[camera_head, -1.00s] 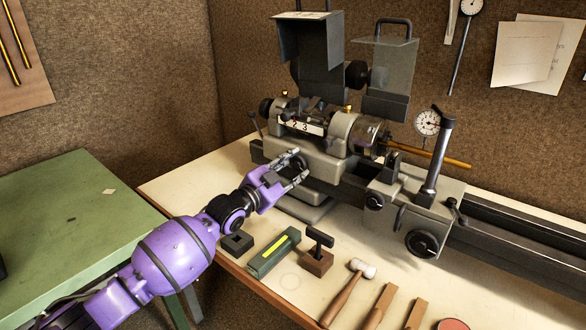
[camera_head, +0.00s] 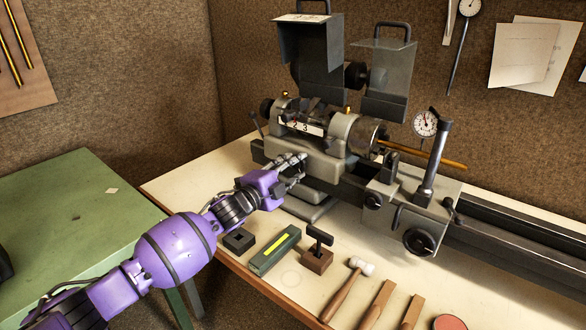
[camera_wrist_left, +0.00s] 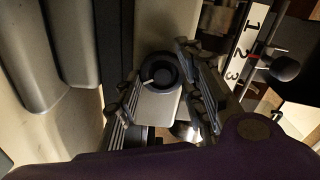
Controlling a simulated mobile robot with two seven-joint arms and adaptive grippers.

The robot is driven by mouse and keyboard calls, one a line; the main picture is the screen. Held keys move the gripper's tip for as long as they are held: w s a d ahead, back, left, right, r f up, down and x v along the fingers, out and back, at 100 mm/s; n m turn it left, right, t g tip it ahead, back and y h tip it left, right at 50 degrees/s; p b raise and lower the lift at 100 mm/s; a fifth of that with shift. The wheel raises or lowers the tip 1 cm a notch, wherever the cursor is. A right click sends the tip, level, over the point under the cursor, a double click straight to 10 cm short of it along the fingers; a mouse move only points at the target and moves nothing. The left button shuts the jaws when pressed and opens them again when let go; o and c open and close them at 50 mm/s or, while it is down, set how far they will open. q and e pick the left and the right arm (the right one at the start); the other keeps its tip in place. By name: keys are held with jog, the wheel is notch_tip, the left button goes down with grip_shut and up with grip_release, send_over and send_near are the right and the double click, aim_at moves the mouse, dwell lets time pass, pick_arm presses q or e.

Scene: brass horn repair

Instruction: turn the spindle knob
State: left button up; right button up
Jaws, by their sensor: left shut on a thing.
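The spindle knob (camera_wrist_left: 160,72) is a round black knob with a white mark on its face, on the front of the grey lathe headstock (camera_head: 300,150). In the left wrist view it sits between the two fingers of my left gripper (camera_wrist_left: 160,95), which is shut on it. The white mark points to the lower left of the knob there. In the head view my left gripper (camera_head: 294,163) reaches the headstock front from the left, and its fingers largely hide the knob. My right gripper is not in view.
A white number plate (camera_head: 300,125) is above the knob. A carriage with a handwheel (camera_head: 420,242) and dial gauge (camera_head: 425,123) stands right. A black block (camera_head: 239,240), green box (camera_head: 275,250), chuck key (camera_head: 318,249) and mallet (camera_head: 350,285) lie on the bench front.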

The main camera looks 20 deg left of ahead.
pick_arm(q)
jog(key=shift+s+d+f, duration=0.1)
jog(key=shift+d+f, duration=0.05)
jog(key=shift+f, duration=0.2)
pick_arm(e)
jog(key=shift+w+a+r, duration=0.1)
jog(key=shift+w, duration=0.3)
pick_arm(q)
jog(key=o, duration=1.1)
jog(key=shift+r, duration=0.2)
jog(key=v, duration=1.2)
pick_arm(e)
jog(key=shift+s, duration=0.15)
